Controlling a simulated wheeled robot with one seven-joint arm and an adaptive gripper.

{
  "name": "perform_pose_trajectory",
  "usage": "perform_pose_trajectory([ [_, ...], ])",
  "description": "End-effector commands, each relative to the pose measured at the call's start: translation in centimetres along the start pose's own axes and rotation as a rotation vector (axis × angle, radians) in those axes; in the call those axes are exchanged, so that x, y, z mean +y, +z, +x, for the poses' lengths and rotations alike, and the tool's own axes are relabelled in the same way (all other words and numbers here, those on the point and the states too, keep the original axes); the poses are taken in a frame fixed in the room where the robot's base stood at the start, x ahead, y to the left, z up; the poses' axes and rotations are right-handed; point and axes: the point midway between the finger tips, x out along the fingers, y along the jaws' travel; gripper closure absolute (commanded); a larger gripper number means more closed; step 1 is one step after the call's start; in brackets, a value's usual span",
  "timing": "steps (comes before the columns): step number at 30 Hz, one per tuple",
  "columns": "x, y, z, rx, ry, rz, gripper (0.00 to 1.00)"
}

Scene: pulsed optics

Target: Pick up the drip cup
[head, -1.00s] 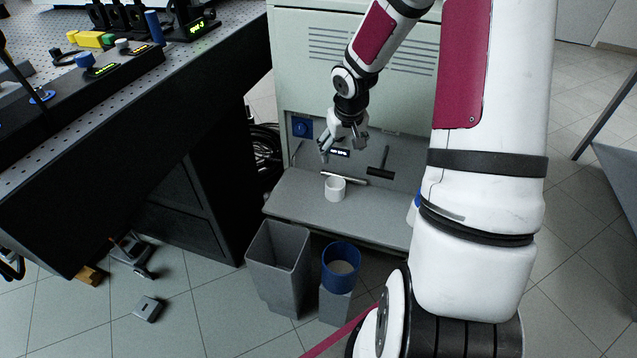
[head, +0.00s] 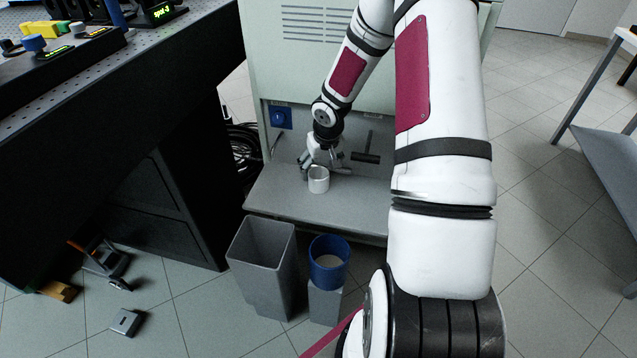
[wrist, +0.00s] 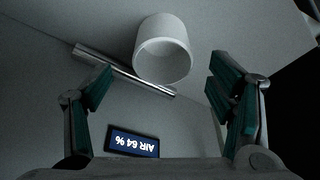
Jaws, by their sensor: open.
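The drip cup (head: 318,181) is a small white round cup standing on the grey shelf of the pale cabinet. In the wrist view the cup (wrist: 163,50) shows at the top centre, its rim facing the camera. My gripper (head: 322,163) is just behind and above the cup in the head view. In the wrist view my gripper (wrist: 158,88) has its two teal-padded fingers spread wide, with nothing held between them. The cup lies ahead of the fingertips, roughly between their lines, and appears apart from both.
A lit display reading AIR 64 % (wrist: 133,143) is on the cabinet. A black T-shaped handle (head: 366,156) is right of my gripper. A grey bin (head: 262,262) and a blue-rimmed container (head: 329,262) stand below the shelf (head: 275,203).

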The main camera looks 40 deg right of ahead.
Motion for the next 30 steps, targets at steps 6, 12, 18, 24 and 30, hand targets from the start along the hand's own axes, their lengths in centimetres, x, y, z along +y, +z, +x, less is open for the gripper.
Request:
perform_pose_trajectory([
  [6, -0.3, 0.2, 3.4, -0.003, -0.001, 0.0, 0.24],
  [12, -0.3, 0.1, 4.3, -0.001, 0.0, 0.0, 0.24],
  [18, -0.3, 0.1, 4.3, -0.001, 0.0, 0.0, 0.27],
  [24, -0.3, 0.1, 4.2, -0.001, 0.0, 0.0, 0.72],
  [30, -0.3, 0.1, 4.2, -0.001, -0.001, 0.0, 0.76],
])
